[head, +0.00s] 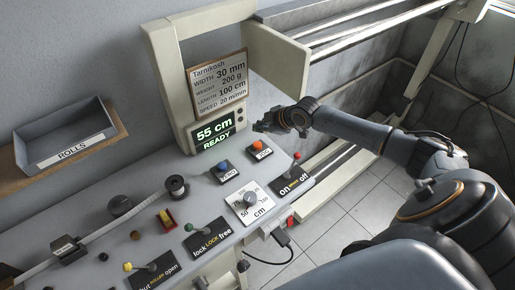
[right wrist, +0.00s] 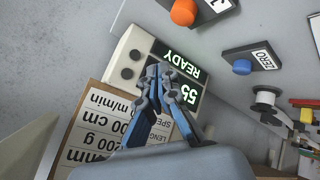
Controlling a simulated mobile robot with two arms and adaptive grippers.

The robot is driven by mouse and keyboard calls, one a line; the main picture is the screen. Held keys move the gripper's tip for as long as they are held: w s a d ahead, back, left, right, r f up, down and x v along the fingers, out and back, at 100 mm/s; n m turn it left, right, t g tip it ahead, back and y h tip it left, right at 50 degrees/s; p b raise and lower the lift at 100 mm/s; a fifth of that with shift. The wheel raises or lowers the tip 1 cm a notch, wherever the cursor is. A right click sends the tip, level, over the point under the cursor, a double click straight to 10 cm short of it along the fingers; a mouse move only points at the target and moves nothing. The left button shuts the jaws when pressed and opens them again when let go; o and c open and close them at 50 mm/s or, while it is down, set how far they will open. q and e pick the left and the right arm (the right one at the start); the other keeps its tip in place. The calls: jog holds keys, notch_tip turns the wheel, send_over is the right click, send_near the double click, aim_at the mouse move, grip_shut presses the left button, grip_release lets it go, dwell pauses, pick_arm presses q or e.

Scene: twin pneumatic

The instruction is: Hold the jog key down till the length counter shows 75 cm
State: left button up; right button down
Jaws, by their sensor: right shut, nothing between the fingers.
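The length counter display (head: 214,133) reads "55 cm" and "READY" in the head view. It shows upside down in the right wrist view (right wrist: 181,62), partly hidden by my fingers. The jog key is an orange button (head: 256,145) on a dark base on the console; its label is too small to read surely. It also shows at the top of the right wrist view (right wrist: 183,12). My right gripper (head: 262,127) is shut and empty. In the head view it appears just above the orange button, apart from it. My left gripper is not in view.
A blue button (head: 222,167) marked ZERO is left of the orange one. A red-knobbed on/off lever (head: 297,157) stands at its right. A dial plate (head: 249,203) and a lock/free lever (head: 188,227) are nearer. A spec board (head: 217,87) hangs above the display.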

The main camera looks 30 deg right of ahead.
aim_at(259, 145)
notch_tip(259, 145, down, 4)
jog(key=shift+f+b, duration=0.1)
jog(key=shift+b, duration=1.1)
jog(key=shift+f, duration=0.35)
jog(key=shift+f+b, duration=0.4)
jog(key=shift+f+b, duration=0.45)
jog(key=shift+f, duration=0.15)
dwell(0.7)
jog(key=shift+r, duration=0.1)
dwell(3.0)
jog(key=shift+r+p, duration=0.85)
jog(key=shift+r, duration=0.05)
jog(key=shift+r, duration=0.1)
